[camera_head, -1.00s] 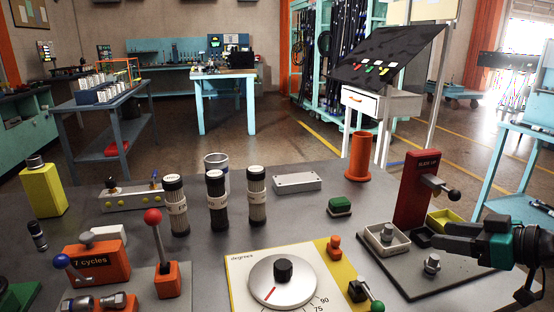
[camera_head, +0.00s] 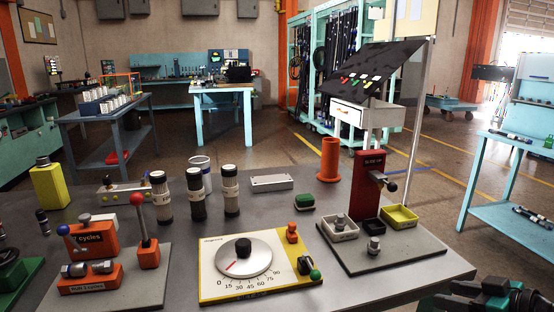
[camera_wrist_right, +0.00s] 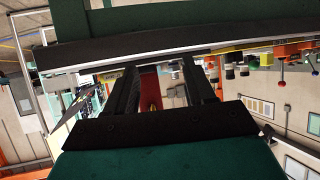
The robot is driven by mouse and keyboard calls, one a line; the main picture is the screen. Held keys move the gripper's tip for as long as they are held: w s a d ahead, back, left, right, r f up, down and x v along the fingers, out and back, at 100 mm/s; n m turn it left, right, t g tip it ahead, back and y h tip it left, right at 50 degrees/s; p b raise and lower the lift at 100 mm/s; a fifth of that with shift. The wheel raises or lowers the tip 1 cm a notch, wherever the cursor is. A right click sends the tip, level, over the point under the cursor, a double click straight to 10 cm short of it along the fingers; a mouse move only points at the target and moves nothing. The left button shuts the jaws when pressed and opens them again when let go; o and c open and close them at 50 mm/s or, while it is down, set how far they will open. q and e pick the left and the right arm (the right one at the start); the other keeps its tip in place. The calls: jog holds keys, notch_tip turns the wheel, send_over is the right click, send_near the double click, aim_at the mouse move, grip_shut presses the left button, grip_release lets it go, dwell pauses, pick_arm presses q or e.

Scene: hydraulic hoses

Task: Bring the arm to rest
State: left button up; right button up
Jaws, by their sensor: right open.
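My right gripper (camera_head: 432,302) shows at the bottom right corner of the head view, in front of the bench's right edge and partly cut off by the frame. In the right wrist view its two dark fingers (camera_wrist_right: 165,78) stand apart with nothing held between them. A dark red post appears beyond the gap. In the head view the red post (camera_head: 366,188) with a knobbed lever stands on a dark base plate (camera_head: 382,258), clear of the gripper. My left gripper is not in view.
The grey bench holds a dial panel (camera_head: 215,280), an orange cycle counter (camera_head: 88,238), a red-knobbed lever (camera_head: 139,215), several dark cylinders, and an orange tube (camera_head: 331,160). A light blue side table (camera_head: 490,200) stands at the right. Floor lies open between it and the bench.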

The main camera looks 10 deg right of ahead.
jog(key=s+a+f+m+g+h+p, duration=0.1)
jog(key=s+a+f, duration=0.3)
jog(key=f, duration=0.3)
jog(key=s+a+f+h, duration=0.1)
jog(key=s+a+f, duration=0.25)
jog(key=f, duration=0.25)
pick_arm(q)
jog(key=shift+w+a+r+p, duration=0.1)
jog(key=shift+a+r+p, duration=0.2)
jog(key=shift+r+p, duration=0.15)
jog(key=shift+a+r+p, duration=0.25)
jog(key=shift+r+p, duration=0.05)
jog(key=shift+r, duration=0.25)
pick_arm(e)
jog(key=s+a+f, duration=0.1)
jog(key=s+a, duration=0.1)
jog(key=a, duration=0.6)
jog(key=s+a+f, duration=0.1)
jog(key=a+f, duration=0.1)
jog(key=a, duration=0.7)
jog(key=shift+s+f+m, duration=0.15)
jog(key=shift+s+m, duration=0.15)
jog(key=shift+s, duration=0.05)
